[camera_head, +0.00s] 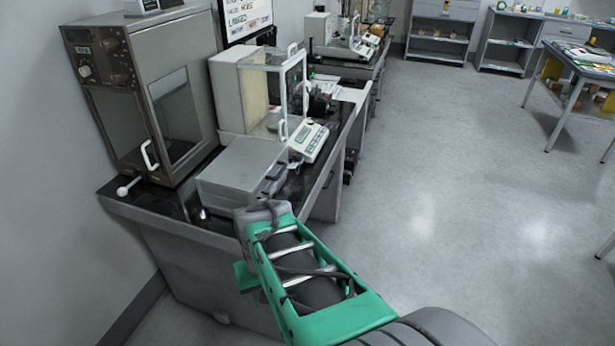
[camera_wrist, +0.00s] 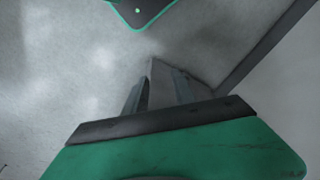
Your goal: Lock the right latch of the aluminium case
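The aluminium case (camera_head: 238,170) is a closed flat grey box on the black benchtop, in front of the balance. Dark latches or fittings (camera_head: 277,172) show on its right-hand side face; they are too small to tell locked from unlocked. My gripper (camera_head: 268,208) is at the near right corner of the case, close to its lower edge; I cannot tell whether it touches. In the wrist view my gripper (camera_wrist: 158,90) has its two fingers apart, with a grey surface behind the gap. The case and latches cannot be made out clearly there.
A brown-grey oven (camera_head: 150,95) stands left of the case. A balance with a glass shield (camera_head: 262,90) and its keypad (camera_head: 308,140) stand behind it. The black benchtop (camera_head: 150,203) has little free room. Open floor (camera_head: 450,200) lies to the right.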

